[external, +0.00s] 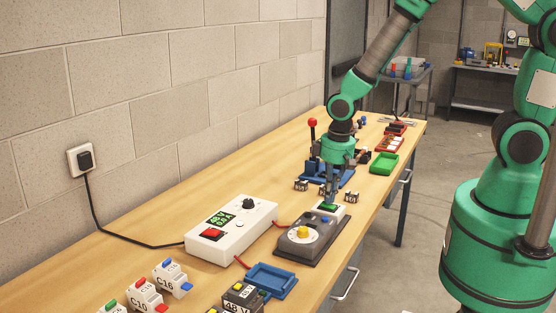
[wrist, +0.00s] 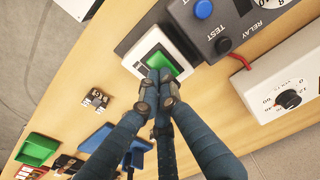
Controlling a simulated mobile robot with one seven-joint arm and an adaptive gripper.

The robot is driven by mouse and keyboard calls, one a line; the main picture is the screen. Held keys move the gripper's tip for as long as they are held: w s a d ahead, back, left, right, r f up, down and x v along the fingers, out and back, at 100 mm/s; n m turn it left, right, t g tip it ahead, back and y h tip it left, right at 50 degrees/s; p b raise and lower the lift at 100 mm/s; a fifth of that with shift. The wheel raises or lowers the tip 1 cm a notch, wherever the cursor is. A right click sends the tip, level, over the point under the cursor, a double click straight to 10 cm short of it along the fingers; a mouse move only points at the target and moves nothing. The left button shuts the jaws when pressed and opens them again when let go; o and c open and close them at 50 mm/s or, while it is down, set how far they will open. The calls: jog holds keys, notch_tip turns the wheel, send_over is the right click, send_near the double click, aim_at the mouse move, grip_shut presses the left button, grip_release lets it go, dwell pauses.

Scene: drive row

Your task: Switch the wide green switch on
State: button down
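The wide green switch (wrist: 167,60) is a green rocker in a white frame, at the upper middle of the wrist view. In the external view the green switch (external: 328,207) sits near the bench's right edge, partly behind my fingers. My gripper (external: 331,198) points down over it. In the wrist view my gripper's (wrist: 160,78) fingertips are together with nothing between them, at the rocker's lower-left part and hiding some of it. I cannot tell whether they touch it. The rocker's tilt is unclear.
A dark relay tester (external: 305,238) with a yellow knob stands close in front of the switch. A white power supply (external: 228,230) with a red switch is to its left. Small terminal blocks (wrist: 97,99), a blue fixture (external: 318,172) and a green tray (external: 383,164) lie beyond.

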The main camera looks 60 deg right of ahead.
jog(key=shift+r, duration=0.1)
jog(key=shift+s+r+p, duration=0.1)
jog(key=shift+r+p, duration=0.4)
jog(key=shift+r, duration=0.15)
notch_tip(320, 180, up, 12)
jog(key=s+p, duration=0.2)
jog(key=shift+s+r+p, duration=0.15)
jog(key=shift+s+p, duration=0.1)
jog(key=shift+p, duration=0.15)
jog(key=shift+w+t+b, duration=0.35)
jog(key=shift+t+b, duration=0.05)
jog(key=shift+b, duration=1.1)
jog(key=shift+w+r+b, duration=0.15)
jog(key=shift+r+b, duration=0.05)
jog(key=shift+b, duration=0.25)
jog(key=b, duration=0.3)
send_near(334, 205)
jog(key=w+f, duration=0.1)
jog(key=f, duration=0.1)
jog(key=w+f, duration=0.1)
jog(key=f, duration=0.1)
jog(key=w+f, duration=0.2)
jog(key=shift+w+f, duration=0.1)
jog(key=shift+f+p, duration=0.1)
jog(key=shift+p, duration=0.45)
